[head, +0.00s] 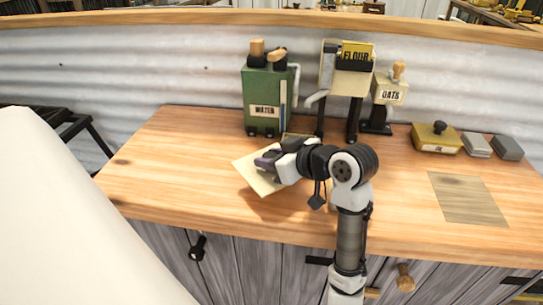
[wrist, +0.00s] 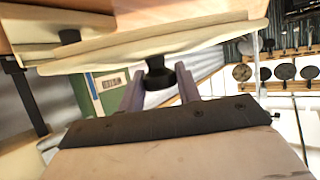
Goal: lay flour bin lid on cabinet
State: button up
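The flour bin lid (head: 258,180) is a cream plate with a black knob. It hangs tilted above the front middle of the cabinet's wooden top (head: 165,165). My gripper (head: 268,160) has its purple fingers on the knob. In the wrist view the lid (wrist: 210,40) fills the upper part, and its knob (wrist: 157,74) sits between the two fingers of my gripper (wrist: 161,88). The cream flour bin (head: 350,84), with a yellow FLOUR label, stands at the back behind my arm. My arm hides part of the top.
A green water container (head: 264,95) stands left of the flour bin and a cream oats bin (head: 387,95) right of it. A yellow box (head: 436,138) and two grey blocks (head: 492,146) sit at right. A flat brownish square (head: 466,198) lies front right. The top's left side is clear.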

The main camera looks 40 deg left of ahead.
jog(key=o, duration=0.4)
jog(key=shift+r, duration=0.35)
jog(key=shift+r+p, duration=0.55)
jog(key=shift+p, duration=0.1)
jog(key=v, duration=0.4)
jog(key=b+v, duration=0.1)
jog(key=v, duration=0.2)
jog(key=b+v, duration=0.1)
jog(key=v, duration=0.3)
jog(key=shift+d+f, duration=0.1)
jog(key=shift+d, duration=0.35)
